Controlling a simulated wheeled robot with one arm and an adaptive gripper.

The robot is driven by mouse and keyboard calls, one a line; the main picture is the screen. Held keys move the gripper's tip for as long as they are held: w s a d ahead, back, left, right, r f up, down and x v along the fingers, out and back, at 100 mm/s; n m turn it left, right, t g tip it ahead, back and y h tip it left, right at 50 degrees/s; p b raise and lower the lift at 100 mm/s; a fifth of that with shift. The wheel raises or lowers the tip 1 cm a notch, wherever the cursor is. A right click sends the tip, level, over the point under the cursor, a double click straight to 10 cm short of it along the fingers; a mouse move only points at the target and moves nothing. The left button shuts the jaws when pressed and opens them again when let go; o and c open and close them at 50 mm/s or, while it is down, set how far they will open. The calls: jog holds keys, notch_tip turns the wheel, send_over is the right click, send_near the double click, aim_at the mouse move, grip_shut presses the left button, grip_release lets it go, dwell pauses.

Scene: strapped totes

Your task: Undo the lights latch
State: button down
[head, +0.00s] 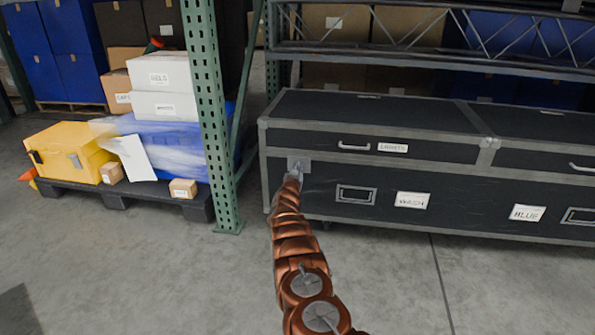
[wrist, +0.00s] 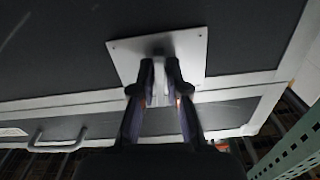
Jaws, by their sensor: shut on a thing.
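The black case lid labelled LIGHTS (head: 393,148) forms the left top section of a long black case with grey metal edging. Its latch has a square metal plate (head: 300,163) near the left front corner, below the lid seam. In the wrist view the latch plate (wrist: 198,52) is close, with a grey latch piece (wrist: 159,75) standing out from it. My gripper (wrist: 160,88) is shut on this latch piece, one finger on each side. In the head view my gripper (head: 293,176) covers the lower part of the latch, so its exact position is hidden there.
A lid handle (head: 353,147) is right of the latch. The WASH (head: 412,200) and BLUE labels mark the lower case front. A green rack post (head: 208,110) stands close on the left, beside a loaded pallet (head: 120,197). The floor in front is clear.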

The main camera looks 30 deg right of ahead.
jog(key=shift+n, duration=0.5)
dwell(0.3)
jog(key=c, duration=1.3)
grip_release()
jog(key=shift+s+a, duration=0.1)
jog(key=shift+a, duration=0.05)
jog(key=shift+s+r, duration=0.1)
jog(key=shift+s, duration=0.05)
jog(key=shift+v, duration=5.75)
